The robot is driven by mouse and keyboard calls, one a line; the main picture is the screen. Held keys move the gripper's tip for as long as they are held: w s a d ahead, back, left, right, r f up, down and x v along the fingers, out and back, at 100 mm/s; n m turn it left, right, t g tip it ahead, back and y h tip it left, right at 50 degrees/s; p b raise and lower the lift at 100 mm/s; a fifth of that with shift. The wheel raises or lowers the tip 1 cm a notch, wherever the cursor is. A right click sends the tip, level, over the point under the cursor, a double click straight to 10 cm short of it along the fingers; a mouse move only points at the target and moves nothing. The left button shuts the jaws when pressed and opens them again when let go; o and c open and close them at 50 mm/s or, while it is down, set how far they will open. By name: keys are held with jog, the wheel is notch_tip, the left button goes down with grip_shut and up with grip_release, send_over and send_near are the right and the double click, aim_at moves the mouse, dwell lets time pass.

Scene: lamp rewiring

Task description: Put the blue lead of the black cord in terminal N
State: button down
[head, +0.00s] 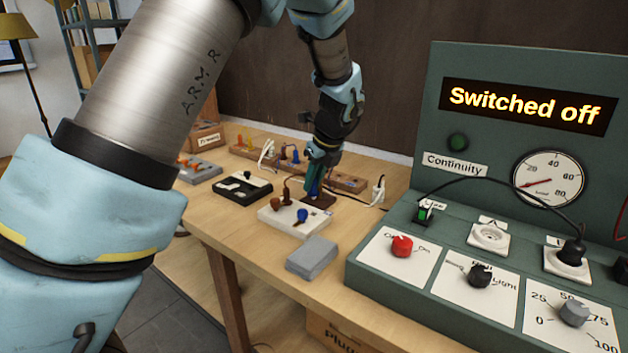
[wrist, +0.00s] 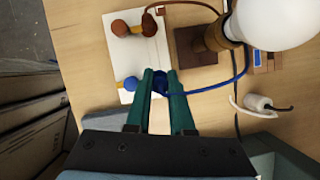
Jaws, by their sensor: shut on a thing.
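My gripper (wrist: 160,75) has its green fingers closed around a blue lead end (wrist: 160,84), at the right edge of a white terminal block (wrist: 148,65). In the head view my gripper (head: 316,178) is above the brown wooden base, beside the block (head: 275,218). The held lead's blue wire (wrist: 215,88) curves right and up toward the lamp. A second blue piece (wrist: 130,85) is at the block's lower left, and brown pieces (wrist: 120,28) are at its top. I cannot read terminal letters or make out a black cord joined to the held lead.
A brown wooden base (wrist: 190,52) and white bulb (wrist: 278,18) stand close to the right of my gripper. A white plug (wrist: 258,102) lies beyond. A grey box (head: 312,257) sits in front of the block. The green test panel (head: 440,150) reads "Switched off".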

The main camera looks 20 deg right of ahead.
aim_at(316, 195)
jog(key=shift+f+b, duration=1.2)
jog(key=shift+f, duration=1.2)
jog(key=shift+f, duration=0.5)
dwell(0.4)
jog(key=c, duration=0.7)
grip_release()
